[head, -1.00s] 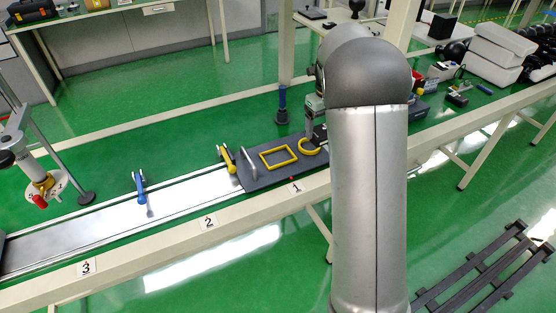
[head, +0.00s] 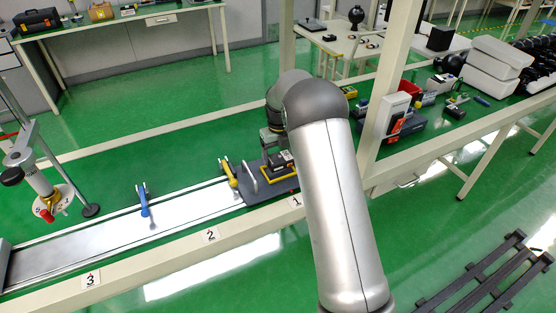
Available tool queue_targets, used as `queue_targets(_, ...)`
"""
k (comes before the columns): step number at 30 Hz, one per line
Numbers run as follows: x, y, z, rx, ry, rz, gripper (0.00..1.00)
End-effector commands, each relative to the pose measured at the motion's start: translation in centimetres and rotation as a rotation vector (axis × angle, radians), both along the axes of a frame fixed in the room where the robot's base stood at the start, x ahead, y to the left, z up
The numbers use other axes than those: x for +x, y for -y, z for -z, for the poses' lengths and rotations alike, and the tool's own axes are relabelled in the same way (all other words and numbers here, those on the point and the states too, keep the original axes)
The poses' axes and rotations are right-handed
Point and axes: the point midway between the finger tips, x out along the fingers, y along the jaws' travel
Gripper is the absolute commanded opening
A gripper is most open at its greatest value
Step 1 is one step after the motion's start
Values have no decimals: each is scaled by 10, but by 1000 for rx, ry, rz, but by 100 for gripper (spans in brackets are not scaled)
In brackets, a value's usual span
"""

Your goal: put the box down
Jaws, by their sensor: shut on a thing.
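My gripper (head: 279,154) is at the dark board (head: 262,194) beside label 1, partly hidden by my arm. It is shut on a small black box (head: 281,162) with yellowish marks. The box is at the yellow rectangular outline on the board and covers much of it. I cannot tell whether the box touches the board or is slightly above it. The fingertips are too small to make out clearly.
A grey handle (head: 248,178) stands on the board just left of the box. A yellow lever clamp (head: 229,173) and a blue one (head: 143,199) stand along the metal rail (head: 185,204). A white beige post (head: 386,90) rises to the right of my arm.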

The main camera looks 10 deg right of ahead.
Motion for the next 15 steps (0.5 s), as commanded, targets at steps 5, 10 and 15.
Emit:
queue_targets(5, 1, -3, 26, 0, -3, -2, 50)
queue_targets(10, 2, -3, 34, 0, 0, -1, 50)
queue_targets(15, 1, -3, 35, 0, 0, -2, 50)
